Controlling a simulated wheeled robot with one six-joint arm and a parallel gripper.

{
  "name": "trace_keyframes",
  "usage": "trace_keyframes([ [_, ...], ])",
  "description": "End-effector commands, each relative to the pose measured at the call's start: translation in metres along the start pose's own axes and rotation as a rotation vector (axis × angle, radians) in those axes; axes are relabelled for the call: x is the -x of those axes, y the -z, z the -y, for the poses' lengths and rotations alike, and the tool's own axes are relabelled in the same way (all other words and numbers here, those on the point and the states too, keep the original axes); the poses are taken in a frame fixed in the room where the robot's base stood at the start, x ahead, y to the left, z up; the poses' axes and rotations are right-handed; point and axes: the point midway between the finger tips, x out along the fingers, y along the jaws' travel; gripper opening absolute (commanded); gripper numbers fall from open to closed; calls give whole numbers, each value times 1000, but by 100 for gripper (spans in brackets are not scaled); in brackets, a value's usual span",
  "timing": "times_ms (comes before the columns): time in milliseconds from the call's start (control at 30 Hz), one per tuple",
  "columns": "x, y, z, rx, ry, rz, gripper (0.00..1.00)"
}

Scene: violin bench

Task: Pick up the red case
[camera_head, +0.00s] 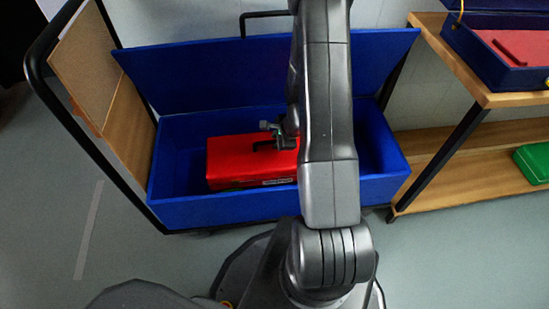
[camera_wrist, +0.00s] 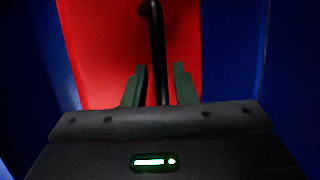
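The red case (camera_head: 235,170) lies inside an open blue box (camera_head: 230,212) on a low cart. Its black handle (camera_head: 264,144) shows on top in the head view. My gripper (camera_head: 277,133) is low over the case at the handle. In the wrist view, my gripper (camera_wrist: 159,84) has its two dark green fingers apart, with the black handle (camera_wrist: 157,42) running between them. A small gap shows on each side of the handle. The red case (camera_wrist: 100,50) fills the area behind. My arm hides the case's right end in the head view.
The blue box's raised lid (camera_head: 225,75) stands behind the case. The cart's black frame (camera_head: 80,135) is at left. A wooden shelf (camera_head: 470,180) at right holds a green case (camera_head: 535,160) and, above, a blue open case (camera_head: 480,45).

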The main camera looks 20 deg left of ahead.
Motion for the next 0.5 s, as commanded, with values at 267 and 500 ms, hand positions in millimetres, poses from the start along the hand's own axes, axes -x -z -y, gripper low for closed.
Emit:
trace_keyframes([
  [267,-23,0,0,0,0,0,25],
  [500,-23,0,0,0,0,0,0],
])
